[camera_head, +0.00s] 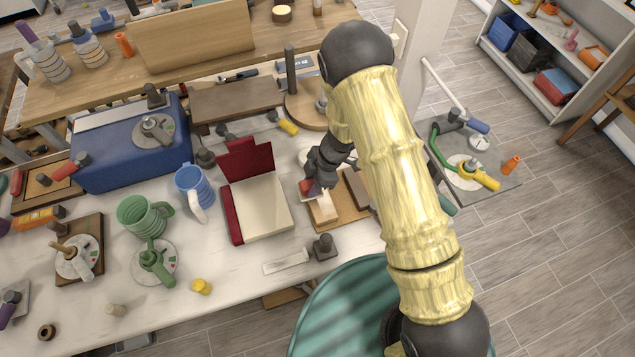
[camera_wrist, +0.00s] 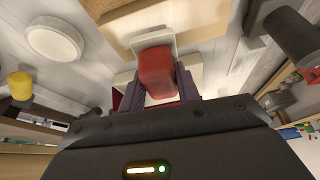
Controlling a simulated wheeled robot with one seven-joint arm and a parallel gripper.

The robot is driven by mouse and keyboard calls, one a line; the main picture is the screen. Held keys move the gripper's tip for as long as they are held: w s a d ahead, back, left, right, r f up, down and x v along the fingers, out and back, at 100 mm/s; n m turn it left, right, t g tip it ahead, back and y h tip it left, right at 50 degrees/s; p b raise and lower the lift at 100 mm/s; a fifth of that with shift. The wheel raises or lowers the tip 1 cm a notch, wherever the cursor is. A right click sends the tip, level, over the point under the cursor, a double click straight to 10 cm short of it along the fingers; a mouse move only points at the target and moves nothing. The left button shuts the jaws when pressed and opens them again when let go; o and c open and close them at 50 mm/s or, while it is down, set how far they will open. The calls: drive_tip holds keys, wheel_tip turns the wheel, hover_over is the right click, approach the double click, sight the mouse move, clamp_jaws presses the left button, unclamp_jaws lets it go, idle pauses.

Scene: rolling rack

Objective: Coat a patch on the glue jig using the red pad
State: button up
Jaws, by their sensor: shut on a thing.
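My gripper (camera_head: 313,186) is over the right part of the white table. In the wrist view its fingers (camera_wrist: 157,88) are shut on the red pad (camera_wrist: 157,72). The pad shows only as a small red piece (camera_head: 309,188) in the head view. Just below it is a pale block (camera_head: 322,210) on a tan wooden board (camera_head: 345,210), which looks like the glue jig. In the wrist view the pale piece (camera_wrist: 150,42) lies just past the pad's end. I cannot tell whether the pad touches it. My arm hides the board's right part.
A dark-handled stamp-like tool (camera_head: 323,246) and a white strip (camera_head: 286,261) lie in front. Blue mug (camera_head: 194,190), green mug (camera_head: 143,216) and blue case (camera_head: 128,150) crowd the left.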

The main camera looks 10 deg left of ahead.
drive_tip(key=shift+p+v, duration=0.35)
drive_tip(key=shift+v, duration=0.5)
drive_tip(key=shift+w+r+p, duration=0.25)
drive_tip(key=shift+r+p, duration=0.35)
drive_tip(key=shift+p, duration=0.2)
wheel_tip(320, 180, up, 4)
drive_tip(key=p, duration=0.4)
drive_tip(key=shift+w+d+f+m, duration=0.15)
drive_tip(key=shift+w+d+m, duration=0.15)
drive_tip(key=shift+m, duration=0.3)
drive_tip(key=w+d+f+m+t+h+b, duration=0.1)
drive_tip(key=w+d+m+t+h, duration=0.1)
drive_tip(key=d+m, duration=0.9)
drive_tip(key=w+d+f+m+t+h+b, duration=0.2)
drive_tip(key=w+d+m+t, duration=0.1)
drive_tip(key=d+m, duration=0.8)
drive_tip(key=shift+w+d+t, duration=0.35)
drive_tip(key=shift+d+t, duration=0.45)
drive_tip(key=shift+d, duration=0.3)
